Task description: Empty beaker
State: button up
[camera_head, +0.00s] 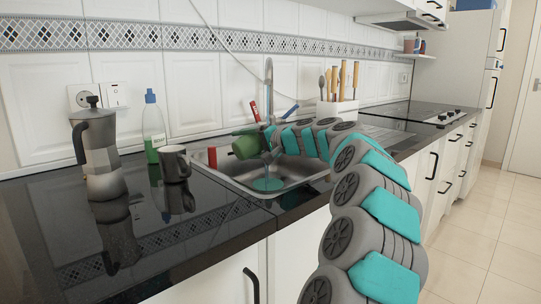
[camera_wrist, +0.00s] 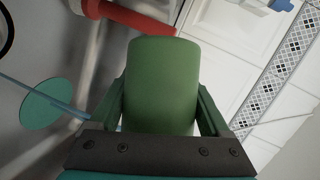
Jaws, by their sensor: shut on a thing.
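A green beaker (camera_head: 246,147) is tipped over on its side above the sink (camera_head: 240,181), with its mouth toward the right and down. It fills the middle of the wrist view (camera_wrist: 163,85). My gripper (camera_head: 262,136) is shut on it, with one finger on each side in the wrist view (camera_wrist: 164,108). A thin teal stream runs down from near the beaker to a teal round patch (camera_head: 267,184) in the sink. The stream and the patch (camera_wrist: 46,103) also show at left in the wrist view. The beaker's inside is hidden.
A tap (camera_head: 268,82) stands behind the sink. A red cylinder (camera_head: 212,157) is at the sink's left edge. A moka pot (camera_head: 98,150), grey mug (camera_head: 175,163) and bottle (camera_head: 153,128) stand left. A utensil holder (camera_head: 337,109) stands behind right.

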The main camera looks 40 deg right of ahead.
jog(key=shift+d+r+m+t+y+p, duration=0.3)
jog(key=shift+d+r+m+y+p, duration=0.25)
jog(key=shift+p, duration=0.65)
jog(key=shift+d+r+m, duration=0.2)
jog(key=shift+d+m, duration=0.1)
jog(key=shift+m, duration=0.45)
dwell(0.7)
